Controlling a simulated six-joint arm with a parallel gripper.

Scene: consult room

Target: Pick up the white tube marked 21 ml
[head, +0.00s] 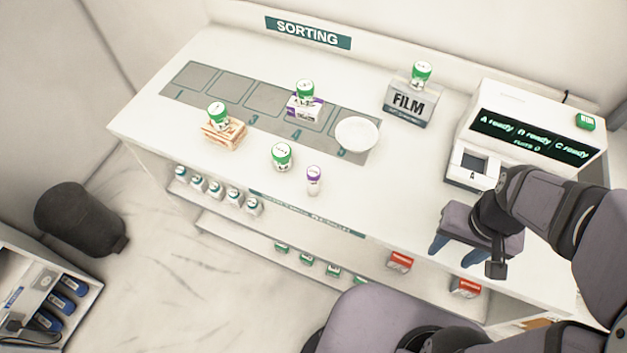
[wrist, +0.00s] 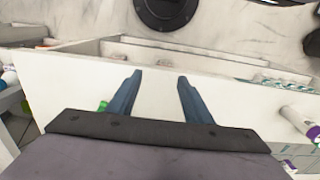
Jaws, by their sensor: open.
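A small white tube with a purple cap (head: 314,187) stands upright on the white counter, near its front edge and left of my gripper. Its marking is too small to read. A white tube with a purple end also shows at the right edge of the wrist view (wrist: 298,120). My gripper (head: 455,253) is open and empty, over the right part of the counter near its front edge, well apart from the tube. Its two blue fingers (wrist: 160,78) are spread in the wrist view with nothing between them.
Left of the tube stands a green-capped white jar (head: 281,157). A white machine (head: 530,140) stands right. Counter between tube and gripper is clear.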

